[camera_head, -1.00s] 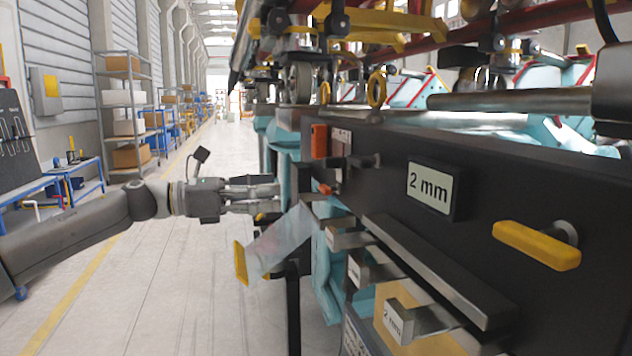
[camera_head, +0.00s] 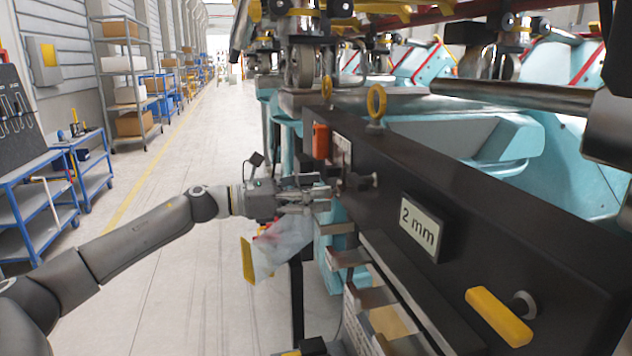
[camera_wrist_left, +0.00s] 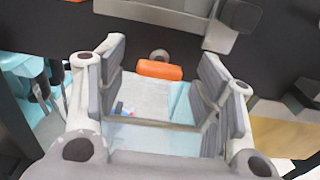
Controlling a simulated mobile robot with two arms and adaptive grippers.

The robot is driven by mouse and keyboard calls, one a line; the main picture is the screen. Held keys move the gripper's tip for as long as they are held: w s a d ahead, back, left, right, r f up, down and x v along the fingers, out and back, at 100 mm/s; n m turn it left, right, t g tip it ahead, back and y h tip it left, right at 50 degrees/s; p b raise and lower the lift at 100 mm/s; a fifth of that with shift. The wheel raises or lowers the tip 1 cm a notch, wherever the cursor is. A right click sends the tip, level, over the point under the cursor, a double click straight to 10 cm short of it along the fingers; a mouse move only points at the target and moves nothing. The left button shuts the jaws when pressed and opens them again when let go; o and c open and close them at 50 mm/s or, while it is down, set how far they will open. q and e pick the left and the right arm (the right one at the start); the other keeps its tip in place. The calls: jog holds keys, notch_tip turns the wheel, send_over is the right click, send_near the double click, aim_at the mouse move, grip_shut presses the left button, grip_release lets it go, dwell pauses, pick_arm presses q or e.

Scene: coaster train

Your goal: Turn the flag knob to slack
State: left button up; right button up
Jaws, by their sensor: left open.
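An orange bar-shaped knob (camera_wrist_left: 160,70) with a grey round pivot shows in the left wrist view, on the black panel. I take it for the flag knob. It lies between the two fingers of my left gripper (camera_wrist_left: 161,60), with a gap on each side. In the head view my left gripper (camera_head: 318,198) is open at the left end of the black panel (camera_head: 385,172), below an orange block (camera_head: 320,141). The knob is hidden behind the gripper there. A clear flap with a yellow edge (camera_head: 247,261) hangs below the gripper. My right gripper does not show.
A display reading "2 mm" (camera_head: 420,230) and a yellow handle (camera_head: 499,317) are on the panel, to the right. Grey brackets (camera_head: 350,257) stick out below the gripper. Blue carts (camera_head: 35,200) stand at the left. The floor aisle (camera_head: 205,130) is clear.

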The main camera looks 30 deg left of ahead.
pick_arm(q)
jog(key=shift+w+d, duration=0.15)
jog(key=shift+w, duration=0.05)
jog(key=shift+c, duration=0.3)
jog(key=c, duration=1)
jog(key=shift+o, duration=0.2)
